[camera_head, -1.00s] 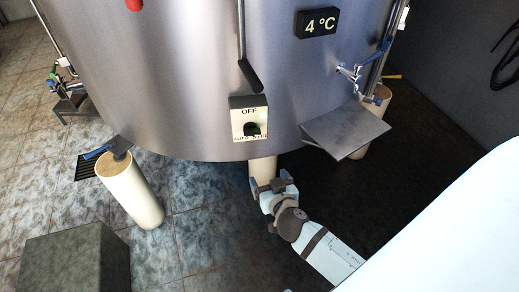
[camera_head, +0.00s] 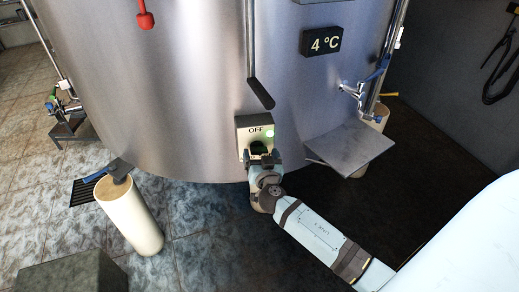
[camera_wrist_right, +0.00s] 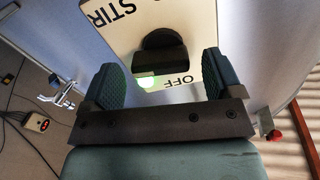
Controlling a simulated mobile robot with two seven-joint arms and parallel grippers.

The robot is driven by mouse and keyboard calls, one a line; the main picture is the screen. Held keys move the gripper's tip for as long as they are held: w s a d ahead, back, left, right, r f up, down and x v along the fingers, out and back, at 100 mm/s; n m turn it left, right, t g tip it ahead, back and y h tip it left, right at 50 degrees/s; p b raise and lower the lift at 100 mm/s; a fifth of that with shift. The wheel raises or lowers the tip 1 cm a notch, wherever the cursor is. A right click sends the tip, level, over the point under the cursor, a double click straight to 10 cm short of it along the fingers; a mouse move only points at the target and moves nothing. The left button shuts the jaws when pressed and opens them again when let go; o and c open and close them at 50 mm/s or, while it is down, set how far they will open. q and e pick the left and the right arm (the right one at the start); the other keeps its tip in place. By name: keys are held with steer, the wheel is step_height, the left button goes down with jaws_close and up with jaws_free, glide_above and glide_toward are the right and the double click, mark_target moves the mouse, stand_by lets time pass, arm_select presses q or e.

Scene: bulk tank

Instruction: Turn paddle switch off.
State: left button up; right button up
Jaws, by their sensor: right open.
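In the right wrist view the black knob (camera_wrist_right: 160,45) sits on the pale switch plate (camera_wrist_right: 112,38), marked "STIR" and "OFF". My right gripper (camera_head: 262,160) is in front of the lower part of the switch and hides part of it. In the wrist view its fingers (camera_wrist_right: 160,70) are apart, one on each side of the knob, with visible gaps. My left gripper is not in view.
The steel tank (camera_head: 180,100) fills the middle. A black-gripped lever (camera_head: 261,94) hangs above the switch. A metal shelf (camera_head: 350,146) juts out to the right, below a tap (camera_head: 352,90). A pale post (camera_head: 130,215) stands at left.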

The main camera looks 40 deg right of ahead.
steer(key=shift+x, duration=0.95)
steer(key=shift+c, duration=0.2)
steer(key=c, duration=0.9)
